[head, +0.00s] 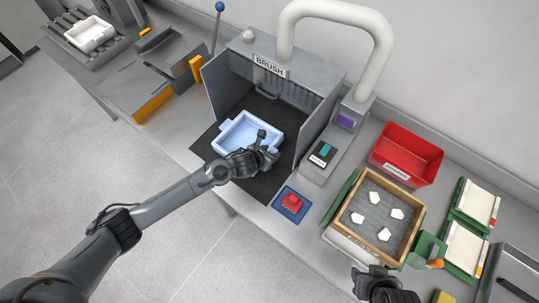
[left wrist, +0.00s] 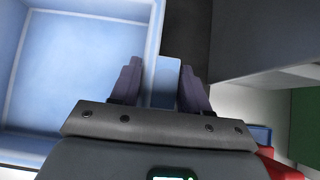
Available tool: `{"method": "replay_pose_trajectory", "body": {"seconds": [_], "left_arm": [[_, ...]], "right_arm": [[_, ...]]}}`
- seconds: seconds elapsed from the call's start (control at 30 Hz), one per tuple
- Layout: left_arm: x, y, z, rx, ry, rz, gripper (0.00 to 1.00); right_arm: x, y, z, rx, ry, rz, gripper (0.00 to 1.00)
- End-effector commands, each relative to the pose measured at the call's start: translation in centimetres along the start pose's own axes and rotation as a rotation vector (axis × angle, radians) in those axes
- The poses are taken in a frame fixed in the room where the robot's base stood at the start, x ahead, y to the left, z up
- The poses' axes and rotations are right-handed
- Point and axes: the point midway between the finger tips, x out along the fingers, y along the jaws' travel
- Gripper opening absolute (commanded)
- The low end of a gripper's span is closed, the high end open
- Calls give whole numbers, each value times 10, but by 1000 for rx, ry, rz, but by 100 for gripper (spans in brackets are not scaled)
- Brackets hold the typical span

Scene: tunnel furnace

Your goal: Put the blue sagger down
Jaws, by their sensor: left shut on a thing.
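The blue sagger (head: 240,134) is a light blue, open tray at the mouth of the grey brush booth, over a black mat (head: 274,184). It looks empty. My left gripper (head: 264,148) is at its right side. In the left wrist view my left gripper (left wrist: 165,88) has its two dark fingers on either side of the sagger's side lug, and the sagger (left wrist: 75,70) fills the left of that view. I cannot tell whether the sagger's underside touches the mat. My right gripper (head: 372,280) is at the bottom right, over no object; its fingertips are unclear.
The brush booth (head: 318,95) has walls on both sides of the sagger. A blue pad with a red button (head: 291,202) lies at front right. A wooden box (head: 347,212) with several white pieces and a red bin (head: 412,150) stand further right. A white tray (head: 90,33) is far left.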

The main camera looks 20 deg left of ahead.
Motion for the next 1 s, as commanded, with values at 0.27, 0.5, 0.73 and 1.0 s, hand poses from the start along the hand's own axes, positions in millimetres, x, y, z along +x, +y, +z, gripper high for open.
{"method": "replay_pose_trajectory", "body": {"seconds": [0.27,0.5,0.73,1.0], "left_arm": [[16,0,-13,-1,-6,0,0],[17,0,-18,-1,1,0,49],[17,0,-17,-1,0,0,71],[15,0,-17,-1,-1,0,71]], "right_arm": [[0,-1,0,3,0,-2,43],[1,-2,0,7,1,-6,43],[1,-2,0,9,1,-7,43],[0,-2,0,8,1,-7,43]]}}
